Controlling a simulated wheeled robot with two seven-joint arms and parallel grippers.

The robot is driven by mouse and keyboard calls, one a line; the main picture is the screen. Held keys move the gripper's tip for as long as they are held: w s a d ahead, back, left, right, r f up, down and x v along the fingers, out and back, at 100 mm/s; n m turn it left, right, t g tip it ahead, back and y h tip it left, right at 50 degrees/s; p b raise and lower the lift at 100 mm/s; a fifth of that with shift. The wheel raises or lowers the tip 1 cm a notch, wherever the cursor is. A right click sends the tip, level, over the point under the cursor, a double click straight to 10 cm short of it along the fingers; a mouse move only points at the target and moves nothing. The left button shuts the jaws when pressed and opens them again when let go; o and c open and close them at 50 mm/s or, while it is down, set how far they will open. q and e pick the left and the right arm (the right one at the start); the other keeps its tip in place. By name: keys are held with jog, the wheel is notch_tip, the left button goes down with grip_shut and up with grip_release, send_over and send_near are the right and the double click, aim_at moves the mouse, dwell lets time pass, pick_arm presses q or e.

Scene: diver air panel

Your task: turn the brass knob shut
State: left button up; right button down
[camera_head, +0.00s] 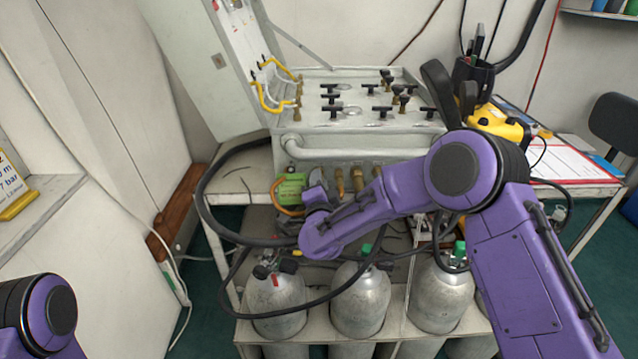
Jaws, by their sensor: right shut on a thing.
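The grey air panel (385,143) stands on a bench, with black T-handles and small knobs on its top. Brass fittings, one of them here (357,179), line its lower front. My right arm reaches in from the right, and my right gripper (316,184) is at the left end of this row, in front of the panel. It is shut on what seems to be the brass knob, which the gripper and wrist hide. My left gripper is outside the picture; only part of my left arm shows at the lower left.
Several grey gas cylinders (358,302) stand in a rack below the bench. Black hoses (203,190) loop at the left and across the cylinders. A green device (290,188) sits left of my right gripper. A yellow device (497,124) and a clipboard (568,163) lie at right.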

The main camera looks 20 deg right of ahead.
jog(key=c, duration=1.2)
grip_release()
jog(key=shift+s, duration=0.1)
jog(key=b+v, duration=0.2)
jog(key=v, duration=0.8)
jog(key=shift+s, duration=0.25)
